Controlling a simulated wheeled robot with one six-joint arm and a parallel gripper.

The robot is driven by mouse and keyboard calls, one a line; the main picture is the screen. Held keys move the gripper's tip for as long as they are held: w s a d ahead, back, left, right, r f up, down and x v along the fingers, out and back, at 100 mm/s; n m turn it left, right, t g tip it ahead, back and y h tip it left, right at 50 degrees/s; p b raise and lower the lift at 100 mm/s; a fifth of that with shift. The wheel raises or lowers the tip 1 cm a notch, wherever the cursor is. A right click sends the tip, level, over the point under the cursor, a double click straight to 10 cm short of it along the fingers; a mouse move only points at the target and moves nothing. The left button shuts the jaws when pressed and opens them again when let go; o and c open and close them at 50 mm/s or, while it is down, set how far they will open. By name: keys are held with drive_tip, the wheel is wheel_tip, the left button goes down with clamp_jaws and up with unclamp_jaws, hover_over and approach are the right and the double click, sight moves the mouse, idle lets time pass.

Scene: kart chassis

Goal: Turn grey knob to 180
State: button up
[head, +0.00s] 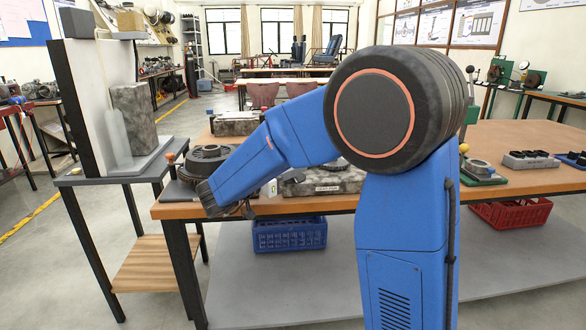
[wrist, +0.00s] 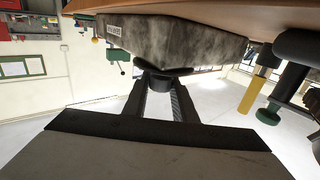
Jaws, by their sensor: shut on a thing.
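The grey knob (wrist: 162,69) shows in the wrist view as a dark round piece on the front of a mottled grey block (wrist: 185,42) with a small white label. My gripper (wrist: 160,84) has both fingers on this knob and is shut on it. The fingers hide part of the knob, and I cannot read any dial mark or angle. In the head view the grey block (head: 325,184) sits at the table's front edge, partly behind my blue arm. The knob and fingertips cannot be made out clearly there.
The wooden table (head: 420,203) carries a dark round part (head: 208,156) left of the block and a green-based fixture (head: 482,172) at right. A blue crate (head: 290,236) and a red crate (head: 510,213) lie underneath. Yellow (wrist: 250,94) and green (wrist: 268,115) pieces hang near the gripper.

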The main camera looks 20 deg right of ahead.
drive_tip(key=shift+w+r+m+g+h, duration=0.1)
drive_tip(key=shift+m+g+h, duration=0.3)
drive_tip(key=shift+m+g, duration=0.6)
drive_tip(key=shift+g, duration=0.5)
drive_tip(key=o, duration=1)
drive_tip(key=shift+o, duration=0.2)
drive_tip(key=s+a, duration=0.3)
drive_tip(key=a, duration=1.4)
drive_tip(key=shift+s, duration=0.2)
